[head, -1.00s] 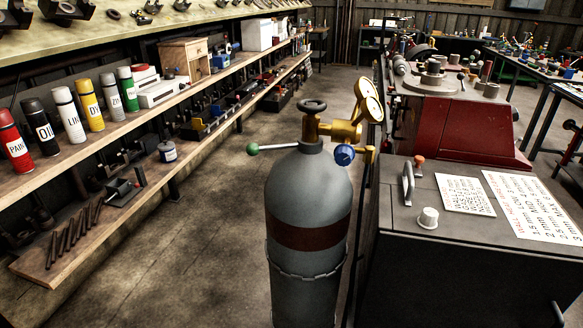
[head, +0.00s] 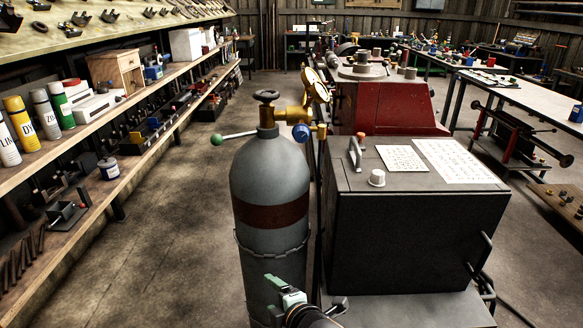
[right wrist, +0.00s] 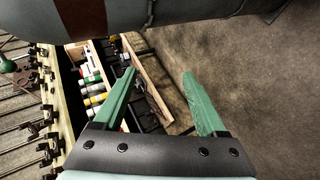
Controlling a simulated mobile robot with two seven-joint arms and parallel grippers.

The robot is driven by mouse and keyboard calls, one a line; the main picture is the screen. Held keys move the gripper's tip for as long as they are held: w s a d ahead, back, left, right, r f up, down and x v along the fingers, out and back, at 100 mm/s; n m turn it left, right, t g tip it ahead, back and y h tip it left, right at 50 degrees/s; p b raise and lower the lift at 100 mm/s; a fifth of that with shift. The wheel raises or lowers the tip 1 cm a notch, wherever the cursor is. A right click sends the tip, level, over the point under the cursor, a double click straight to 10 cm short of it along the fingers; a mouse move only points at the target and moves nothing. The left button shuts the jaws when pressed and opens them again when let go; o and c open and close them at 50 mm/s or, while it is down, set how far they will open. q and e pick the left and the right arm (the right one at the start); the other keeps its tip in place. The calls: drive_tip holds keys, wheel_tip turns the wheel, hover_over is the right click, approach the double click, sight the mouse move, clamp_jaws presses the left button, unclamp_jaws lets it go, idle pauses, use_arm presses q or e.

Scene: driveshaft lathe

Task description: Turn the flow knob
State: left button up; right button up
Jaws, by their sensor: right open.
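A grey gas cylinder (head: 270,178) with a brown band stands upright in the middle of the head view. On top are a dark handwheel (head: 266,96) and a brass regulator (head: 293,115) with gauges (head: 316,86). A blue knob (head: 301,133) sits low on the regulator; I cannot tell whether it is the flow knob. My right gripper (head: 284,289) is low in front of the cylinder, well below the knob, touching none of these fittings. In the right wrist view its green fingers (right wrist: 159,75) are open and empty, with the cylinder across the top. My left gripper is out of view.
A dark metal cabinet (head: 410,235) with a white knob (head: 377,178) and an orange-tipped lever (head: 357,150) stands right of the cylinder. A green-ball lever (head: 218,140) sticks out left of the regulator. Shelves line the left; the floor (head: 165,225) between is clear.

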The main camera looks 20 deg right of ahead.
drive_tip(key=w+d+r+n+t+h, duration=0.1)
drive_tip(key=w+r+n+t+h, duration=0.2)
drive_tip(key=r, duration=0.4)
drive_tip(key=w+d+r+n, duration=0.2)
drive_tip(key=w+r+n, duration=0.25)
drive_tip(key=r, duration=0.25)
drive_tip(key=n+t+h+b, duration=0.2)
drive_tip(key=n+t+h, duration=0.1)
drive_tip(key=n+h, duration=0.15)
approach(301, 138)
drive_tip(key=p+x, duration=0.1)
drive_tip(key=x, duration=0.9)
drive_tip(key=shift+w+d+p, duration=0.1)
drive_tip(key=shift+w+p, duration=0.2)
drive_tip(key=shift+w, duration=0.05)
clamp_jaws()
